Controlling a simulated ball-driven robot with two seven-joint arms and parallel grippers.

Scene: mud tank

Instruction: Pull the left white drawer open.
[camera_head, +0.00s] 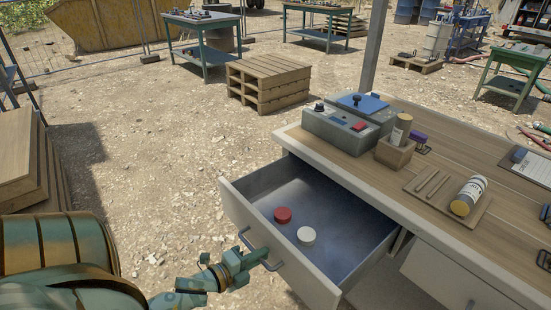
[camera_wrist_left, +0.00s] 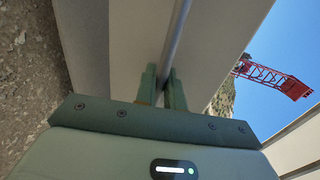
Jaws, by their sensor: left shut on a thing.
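The left white drawer (camera_head: 289,254) stands pulled out from the wooden-topped bench (camera_head: 420,205). My right gripper is in neither view.
A second white drawer (camera_head: 450,285) is at the lower right. On the bench are a grey box with a blue lid (camera_head: 350,122), a wooden holder (camera_head: 395,152) and a tray (camera_head: 425,190) with a bottle (camera_head: 468,196). Pallets (camera_head: 268,82) stand behind. Gravel left of the drawer is clear.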

